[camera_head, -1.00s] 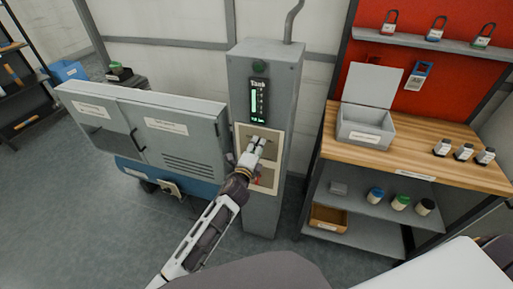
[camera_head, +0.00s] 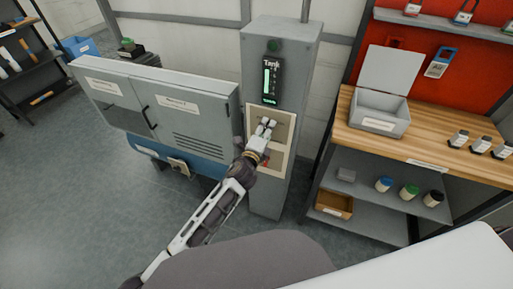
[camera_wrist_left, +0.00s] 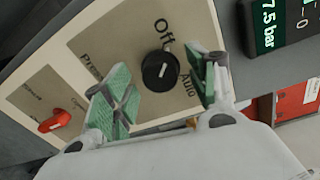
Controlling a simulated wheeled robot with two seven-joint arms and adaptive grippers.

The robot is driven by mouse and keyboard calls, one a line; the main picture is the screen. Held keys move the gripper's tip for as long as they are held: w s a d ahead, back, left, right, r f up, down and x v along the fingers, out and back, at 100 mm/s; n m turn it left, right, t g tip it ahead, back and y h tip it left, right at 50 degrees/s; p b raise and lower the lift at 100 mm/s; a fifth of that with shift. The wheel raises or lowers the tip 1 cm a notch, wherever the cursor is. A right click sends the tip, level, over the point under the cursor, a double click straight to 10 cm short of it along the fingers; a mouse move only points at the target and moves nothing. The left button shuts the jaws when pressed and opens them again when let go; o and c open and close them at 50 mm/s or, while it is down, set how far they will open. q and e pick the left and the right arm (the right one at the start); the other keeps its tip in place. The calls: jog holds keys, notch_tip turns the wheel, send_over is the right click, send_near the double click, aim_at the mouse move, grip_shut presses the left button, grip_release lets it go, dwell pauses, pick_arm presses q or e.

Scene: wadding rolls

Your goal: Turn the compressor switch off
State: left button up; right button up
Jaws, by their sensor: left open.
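The compressor switch is a black round knob (camera_wrist_left: 161,71) with a white mark, on a beige panel (camera_wrist_left: 95,45) labelled Off and Auto. The mark points between the two labels as far as I can tell. My left gripper (camera_wrist_left: 163,90) is open, with one green-padded finger on each side of the knob in the wrist view. I cannot tell whether the pads touch it. In the head view my left gripper (camera_head: 266,128) is in front of the beige panel (camera_head: 286,118) on the grey column and hides the knob. My right gripper is not in view.
A red knob (camera_wrist_left: 55,122) is lower on the same panel. A display (camera_wrist_left: 270,25) reads 7.5 bar. A grey cabinet (camera_head: 165,105) stands left of the column. A wooden bench (camera_head: 430,140) with an open grey box (camera_head: 380,112) stands right.

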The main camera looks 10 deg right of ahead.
pick_arm(q)
jog(key=v, duration=1)
jog(key=shift+s+a, duration=0.2)
jog(key=shift+s, duration=0.1)
dwell(0.5)
